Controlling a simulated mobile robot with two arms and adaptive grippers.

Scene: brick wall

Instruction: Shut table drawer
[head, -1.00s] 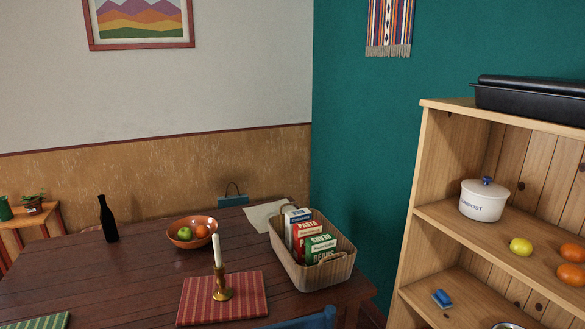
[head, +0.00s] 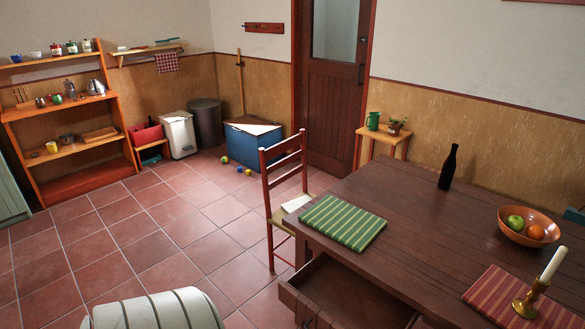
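The table drawer (head: 345,298) is pulled open under the near-left edge of the dark wooden table (head: 430,240). Its front panel is at the bottom of the head view, and its inside looks empty where it shows. The drawer's right and near parts are cut off by the picture's edge. Neither of my grippers is in view.
A red ladder-back chair (head: 285,190) stands at the table's left end, close to the drawer. A white slatted rounded object (head: 155,312) is at the bottom left. A bottle (head: 448,167), fruit bowl (head: 527,226) and candle (head: 553,265) stand on the table.

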